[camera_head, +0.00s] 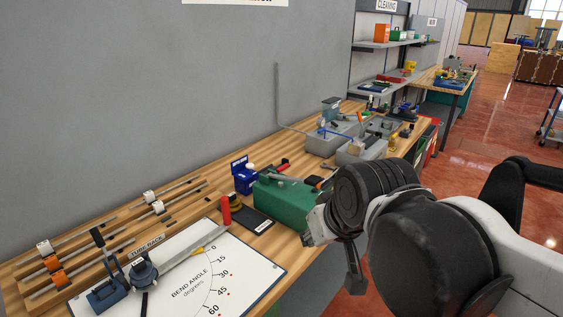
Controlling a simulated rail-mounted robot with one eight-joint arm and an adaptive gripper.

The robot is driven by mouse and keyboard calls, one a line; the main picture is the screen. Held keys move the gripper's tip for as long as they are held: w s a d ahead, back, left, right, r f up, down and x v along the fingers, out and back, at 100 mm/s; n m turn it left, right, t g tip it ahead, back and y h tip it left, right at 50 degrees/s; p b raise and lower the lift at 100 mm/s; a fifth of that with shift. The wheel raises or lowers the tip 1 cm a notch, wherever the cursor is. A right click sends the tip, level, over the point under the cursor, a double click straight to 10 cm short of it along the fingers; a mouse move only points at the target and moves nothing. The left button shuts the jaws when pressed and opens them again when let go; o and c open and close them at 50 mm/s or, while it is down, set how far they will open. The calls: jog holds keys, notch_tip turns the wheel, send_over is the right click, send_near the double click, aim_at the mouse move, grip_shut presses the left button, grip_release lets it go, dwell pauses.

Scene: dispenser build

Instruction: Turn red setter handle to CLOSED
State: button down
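Two red grips show on the bench, and I cannot tell for sure which is the setter handle. One red grip (225,210) stands upright at the end of a grey bar over the white bend-angle board. A smaller red grip (284,162) lies behind the green box, near a small blue device (242,177). No CLOSED mark can be read. My gripper (352,272) hangs at the bench's front edge, just right of the green box and apart from both red grips. My wrist hides much of it, and its finger opening is not visible.
A green box (282,202) stands between my gripper and the blue device. The bend-angle board (182,287) and a tube rack (100,258) fill the near left bench. Grey blocks with tools (335,143) stand farther back. Open floor (480,175) lies to the right.

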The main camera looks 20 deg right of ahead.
jog(key=w+r+n+g+p, duration=0.1)
jog(key=w+r, duration=0.3)
jog(key=w, duration=0.3)
jog(key=w+r+n, duration=0.1)
jog(key=w+r, duration=0.2)
jog(key=w, duration=0.3)
jog(key=n+g+y+p, duration=0.2)
jog(key=n+g+p, duration=0.1)
jog(key=n+p, duration=0.1)
send_over(283, 170)
jog(key=w, duration=0.4)
notch_tip(283, 170, down, 7)
jog(key=shift+f, duration=0.1)
jog(key=p+x, duration=0.2)
jog(key=x, duration=0.8)
jog(key=shift+s+d, duration=0.55)
jog(key=shift+s, duration=0.25)
jog(key=shift+s+d, duration=0.6)
jog(key=shift+s, duration=0.2)
